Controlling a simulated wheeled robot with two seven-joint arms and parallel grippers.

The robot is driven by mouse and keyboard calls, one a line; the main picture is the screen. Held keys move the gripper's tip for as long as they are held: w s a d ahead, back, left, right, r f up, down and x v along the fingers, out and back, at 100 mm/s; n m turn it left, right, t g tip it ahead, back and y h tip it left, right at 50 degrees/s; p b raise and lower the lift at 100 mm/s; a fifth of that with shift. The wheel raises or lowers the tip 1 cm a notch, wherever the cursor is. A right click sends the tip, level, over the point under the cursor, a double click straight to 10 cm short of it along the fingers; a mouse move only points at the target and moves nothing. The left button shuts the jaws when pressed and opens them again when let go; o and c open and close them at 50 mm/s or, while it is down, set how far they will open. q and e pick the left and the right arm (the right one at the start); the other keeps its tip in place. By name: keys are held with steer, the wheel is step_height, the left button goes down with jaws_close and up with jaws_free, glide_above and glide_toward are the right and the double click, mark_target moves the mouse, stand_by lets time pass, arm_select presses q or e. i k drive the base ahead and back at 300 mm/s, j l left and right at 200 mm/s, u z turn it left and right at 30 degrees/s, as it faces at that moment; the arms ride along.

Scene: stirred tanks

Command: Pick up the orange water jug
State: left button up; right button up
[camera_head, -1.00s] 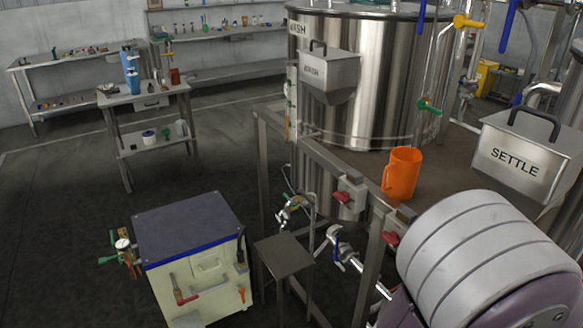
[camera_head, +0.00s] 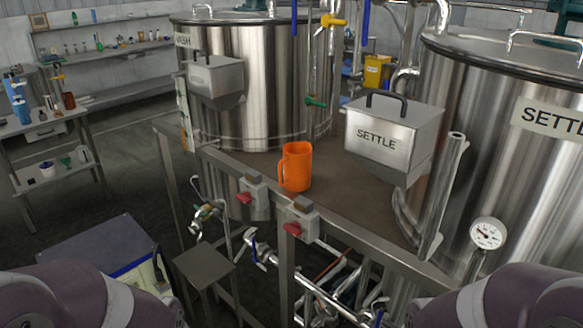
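The orange water jug (camera_head: 297,167) stands upright on the brown platform (camera_head: 350,200) between the two steel tanks, near its front edge. Its handle points to the left. Parts of my two arms show at the bottom left and bottom right corners, well apart from the jug. Neither of my grippers is in the picture.
The wash tank (camera_head: 255,90) stands behind the jug and the settle tank (camera_head: 500,130) to its right. The SETTLE hopper box (camera_head: 392,138) hangs close to the jug's right. Switch boxes with red knobs (camera_head: 299,222) sit on the platform's front rail. Pipes and valves fill the space below.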

mark_target(296, 162)
steer(key=i+j+z, duration=0.1)
steer(key=i+j, duration=0.3)
steer(key=i+j+z, duration=0.1)
steer(key=i+j, duration=0.25)
steer(key=i+j+z, duration=0.1)
steer(key=i+j, duration=0.25)
steer(key=j, duration=0.25)
